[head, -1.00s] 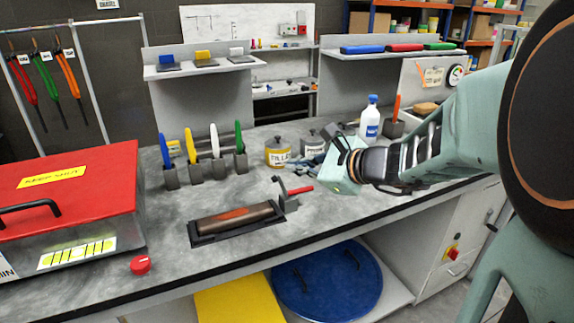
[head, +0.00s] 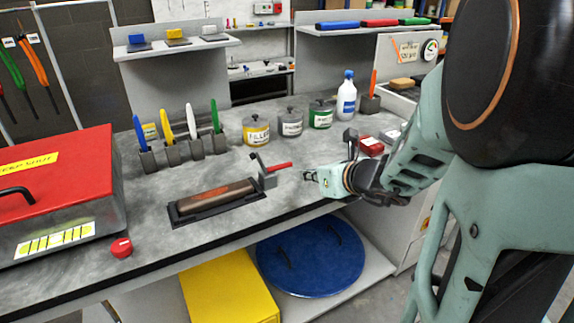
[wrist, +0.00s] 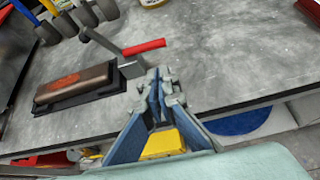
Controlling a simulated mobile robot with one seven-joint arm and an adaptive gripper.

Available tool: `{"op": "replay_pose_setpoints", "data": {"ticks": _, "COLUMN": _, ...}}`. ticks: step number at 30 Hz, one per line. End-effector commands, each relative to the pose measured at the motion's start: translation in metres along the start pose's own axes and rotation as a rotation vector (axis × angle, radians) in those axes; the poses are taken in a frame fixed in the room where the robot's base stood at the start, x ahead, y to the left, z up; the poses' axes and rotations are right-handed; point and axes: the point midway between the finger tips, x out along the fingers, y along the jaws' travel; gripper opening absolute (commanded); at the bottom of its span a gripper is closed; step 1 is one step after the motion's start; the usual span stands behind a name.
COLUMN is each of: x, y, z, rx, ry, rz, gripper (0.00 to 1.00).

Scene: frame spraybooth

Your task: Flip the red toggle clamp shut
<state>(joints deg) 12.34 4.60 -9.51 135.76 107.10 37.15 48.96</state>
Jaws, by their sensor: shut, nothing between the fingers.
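The toggle clamp (head: 267,178) stands on the bench at the right end of a dark tray. Its grey arm tilts up to the left, and its red handle (head: 281,166) sticks out to the right, nearly level. In the wrist view the red handle (wrist: 144,47) lies beyond the fingertips. The tray (head: 203,210) holds a brown bar (head: 215,196) with a reddish top. My gripper (head: 306,176) is shut and empty, just right of the clamp and apart from it. The wrist view shows its fingers (wrist: 158,85) together, pointing toward the clamp.
Coloured-handled tools stand in grey holders (head: 195,148) behind the tray. Several tins (head: 256,130) and a white bottle (head: 346,97) stand at the back. A red-lidded box (head: 58,180) and red knob (head: 121,248) are at left. Bare bench surrounds the clamp's right side.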

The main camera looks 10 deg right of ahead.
Motion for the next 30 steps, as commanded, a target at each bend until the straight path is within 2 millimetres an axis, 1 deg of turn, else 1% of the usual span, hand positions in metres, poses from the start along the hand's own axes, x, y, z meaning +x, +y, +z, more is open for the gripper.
{"op": "replay_pose_setpoints", "data": {"ticks": 5, "x": 0.022, "y": 0.001, "z": -0.003, "rx": -0.002, "ry": 0.003, "rz": 0.003, "gripper": 0.0}}
{"op": "replay_pose_setpoints", "data": {"ticks": 12, "x": 0.064, "y": 0.001, "z": -0.002, "rx": -0.002, "ry": 0.002, "rz": 0.003, "gripper": 0.0}}
{"op": "replay_pose_setpoints", "data": {"ticks": 15, "x": 0.078, "y": 0.001, "z": -0.002, "rx": -0.003, "ry": 0.002, "rz": 0.003, "gripper": 0.0}}
{"op": "replay_pose_setpoints", "data": {"ticks": 18, "x": 0.088, "y": 0.001, "z": -0.001, "rx": -0.002, "ry": 0.001, "rz": 0.002, "gripper": 0.0}}
{"op": "replay_pose_setpoints", "data": {"ticks": 23, "x": 0.097, "y": 0.0, "z": -0.001, "rx": -0.003, "ry": 0.001, "rz": 0.001, "gripper": 0.0}}
{"op": "replay_pose_setpoints", "data": {"ticks": 30, "x": 0.098, "y": 0.0, "z": 0.0, "rx": -0.003, "ry": 0.0, "rz": 0.001, "gripper": 0.0}}
